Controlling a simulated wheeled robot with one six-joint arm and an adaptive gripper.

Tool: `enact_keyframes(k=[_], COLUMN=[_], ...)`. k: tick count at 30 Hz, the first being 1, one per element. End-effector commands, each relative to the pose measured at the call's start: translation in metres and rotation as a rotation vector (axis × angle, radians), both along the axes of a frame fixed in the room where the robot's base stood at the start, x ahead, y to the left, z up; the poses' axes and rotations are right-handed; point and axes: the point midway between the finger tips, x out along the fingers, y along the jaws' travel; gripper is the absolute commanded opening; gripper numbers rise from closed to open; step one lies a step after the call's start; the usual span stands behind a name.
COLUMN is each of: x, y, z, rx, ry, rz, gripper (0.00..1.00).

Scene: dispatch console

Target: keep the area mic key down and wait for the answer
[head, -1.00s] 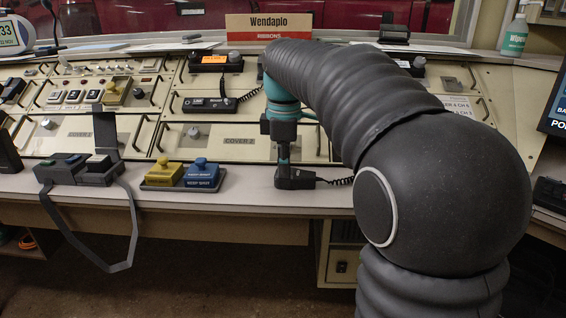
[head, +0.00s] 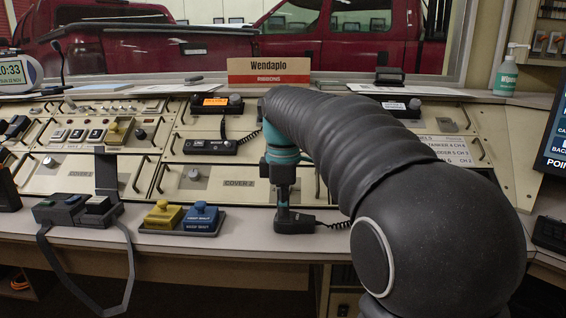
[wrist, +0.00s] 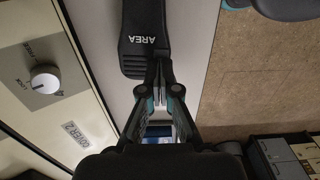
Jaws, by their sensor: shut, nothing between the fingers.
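The area mic (head: 296,223) is a dark handset lying on the desk ledge in front of the console, with a coiled cord running right. In the wrist view its black body (wrist: 148,40) reads "AREA" upside down. My gripper (head: 283,207) points down over the mic from above. In the wrist view the fingertips (wrist: 160,77) are together and empty, at the near end of the mic. They look in contact with it or very close. The key itself is hidden by the fingers, so I cannot tell whether it is down.
A base with yellow and blue plungers (head: 182,217) stands left of the mic. Further left is a grey switch box (head: 78,209) with a hanging strap. Another handset (head: 210,146) lies on the sloped console. The ledge between the plungers and mic is clear.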

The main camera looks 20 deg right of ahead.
Motion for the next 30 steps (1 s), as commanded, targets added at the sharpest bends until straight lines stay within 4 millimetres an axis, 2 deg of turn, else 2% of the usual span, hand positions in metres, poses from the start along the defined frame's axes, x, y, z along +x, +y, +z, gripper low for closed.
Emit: enact_keyframes(k=[1, 16, 23, 30], x=[0.0, 0.001, 0.001, 0.0], y=[0.0, 0.001, 0.001, 0.001], z=[0.015, 0.112, 0.132, 0.136], rx=[0.0, 0.0, 0.0, 0.0], ry=[-0.003, -0.023, -0.021, -0.021], rz=[0.0, 0.001, 0.001, 0.001], gripper=[0.0, 0.0, 0.0, 0.0])
